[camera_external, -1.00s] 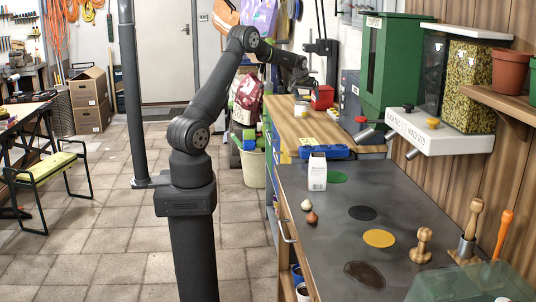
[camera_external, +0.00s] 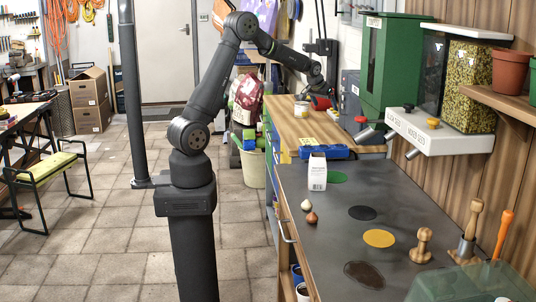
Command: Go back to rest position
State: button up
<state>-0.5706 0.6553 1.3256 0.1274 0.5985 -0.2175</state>
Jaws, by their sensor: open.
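My arm reaches from its post up and to the right, toward the far end of the wooden bench (camera_external: 300,132). My gripper (camera_external: 318,88) is at the arm's end, above the back part of that bench. It is small and dark here; it is open. A red thing (camera_external: 320,103) sits just below and beside the gripper, partly hidden by it; whether they touch I cannot tell.
The dark work surface (camera_external: 335,230) holds a white carton (camera_external: 317,173), two small bulbs (camera_external: 311,217), colored discs (camera_external: 378,238) and wooden tools (camera_external: 422,245). Green and seed-filled dispensers (camera_external: 465,85) stand at right.

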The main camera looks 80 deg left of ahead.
jog(key=s+d+r+m+h, duration=0.1)
jog(key=d+r, duration=0.3)
jog(key=d, duration=1.3)
jog(key=s+d+r+m+t+h, duration=0.1)
jog(key=d+r+m, duration=0.2)
jog(key=d, duration=1.4)
jog(key=shift+r+m+h, duration=0.4)
jog(key=shift+m, duration=0.4)
